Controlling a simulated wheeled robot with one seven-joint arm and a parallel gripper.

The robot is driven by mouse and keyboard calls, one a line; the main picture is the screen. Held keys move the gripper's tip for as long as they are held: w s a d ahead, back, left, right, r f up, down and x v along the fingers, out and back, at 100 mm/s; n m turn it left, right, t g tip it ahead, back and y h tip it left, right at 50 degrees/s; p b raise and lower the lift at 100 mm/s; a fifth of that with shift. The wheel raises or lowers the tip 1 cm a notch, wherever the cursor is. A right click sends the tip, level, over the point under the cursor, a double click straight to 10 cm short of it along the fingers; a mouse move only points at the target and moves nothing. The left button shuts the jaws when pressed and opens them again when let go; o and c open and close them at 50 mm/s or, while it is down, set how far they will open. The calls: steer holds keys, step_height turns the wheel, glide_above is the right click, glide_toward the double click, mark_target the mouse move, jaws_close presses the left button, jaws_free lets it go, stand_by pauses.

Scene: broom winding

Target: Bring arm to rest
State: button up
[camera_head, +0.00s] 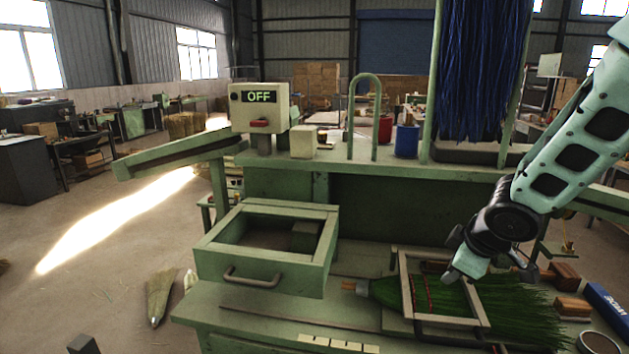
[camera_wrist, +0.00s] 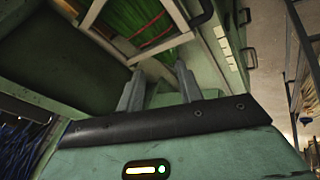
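My arm (camera_head: 575,145) reaches in from the upper right in the head view, bent downward. My gripper (camera_head: 455,272) hangs at its lower end over the right part of the green bench. In the wrist view my gripper (camera_wrist: 157,78) shows two grey fingers standing apart, with nothing visible between them. A green-bristled broom (camera_head: 385,291) lies on the bench under a light frame (camera_head: 407,290), below and beside my gripper. The bristles (camera_wrist: 132,18) and frame also show in the wrist view, beyond the fingertips. I cannot tell the exact gap to the frame.
An open green drawer (camera_head: 265,275) stands left of the broom. A control box (camera_head: 259,108) reading OFF stands on the upper shelf. Blue bristles (camera_head: 483,60) hang behind my arm.

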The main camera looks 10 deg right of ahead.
steer(key=s+a+m+g+b, duration=0.1)
steer(key=s+a+g, duration=0.2)
steer(key=s+a, duration=0.6)
steer(key=s+a+g+b, duration=0.1)
steer(key=s+a+g, duration=0.2)
steer(key=s+a, duration=0.7)
steer(key=s, duration=0.7)
steer(key=shift+s+f+m+y+b, duration=0.2)
steer(key=shift+f+m+y+b, duration=0.15)
steer(key=shift+m+y+b, duration=0.05)
steer(key=shift+w+a, duration=0.1)
